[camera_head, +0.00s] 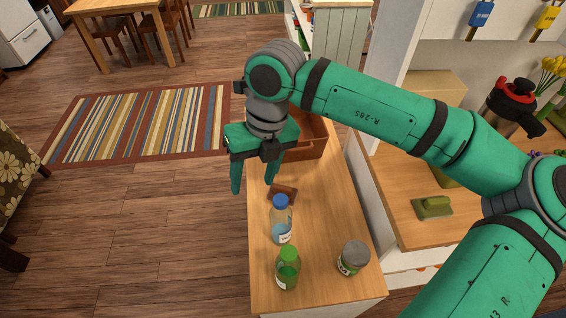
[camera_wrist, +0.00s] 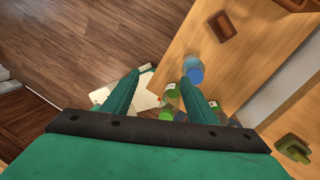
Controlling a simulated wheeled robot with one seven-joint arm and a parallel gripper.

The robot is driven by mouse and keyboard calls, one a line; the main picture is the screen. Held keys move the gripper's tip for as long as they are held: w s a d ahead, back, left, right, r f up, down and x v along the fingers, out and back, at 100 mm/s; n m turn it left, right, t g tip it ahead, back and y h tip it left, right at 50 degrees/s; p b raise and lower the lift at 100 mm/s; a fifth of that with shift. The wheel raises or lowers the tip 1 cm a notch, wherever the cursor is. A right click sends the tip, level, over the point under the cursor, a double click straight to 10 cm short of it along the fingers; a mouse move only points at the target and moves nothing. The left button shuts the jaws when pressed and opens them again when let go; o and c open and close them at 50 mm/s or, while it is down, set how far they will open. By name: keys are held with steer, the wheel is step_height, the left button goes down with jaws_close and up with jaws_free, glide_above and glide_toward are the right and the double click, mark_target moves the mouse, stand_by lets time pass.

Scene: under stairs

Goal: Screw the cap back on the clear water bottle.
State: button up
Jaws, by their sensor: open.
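The clear water bottle (camera_head: 281,225) stands upright on a narrow wooden top, with a blue and white label. A blue cap (camera_head: 280,201) sits at its mouth; I cannot tell whether it is screwed on or only resting. In the wrist view the blue cap (camera_wrist: 194,72) shows from above, just beyond the right finger's tip. My gripper (camera_head: 253,184) is open and empty, fingers pointing down. It is above and to the left of the bottle in the head view, apart from it, near the wooden top's left edge.
A green bottle (camera_head: 288,270) and a grey-lidded jar (camera_head: 353,258) stand near the front. A small brown object (camera_head: 284,192) and a brown box (camera_head: 309,141) are behind the bottle. A green object (camera_head: 432,208) and a red-topped flask (camera_head: 511,105) are on the right shelf. Floor lies left.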

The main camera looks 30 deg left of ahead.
steer(key=m+t+h, duration=0.1)
steer(key=t+h, duration=0.1)
glide_above(280, 200)
step_height(280, 200, down, 10)
steer(key=shift+f, duration=0.15)
stand_by(0.4)
steer(key=shift+w, duration=0.1)
jaws_close()
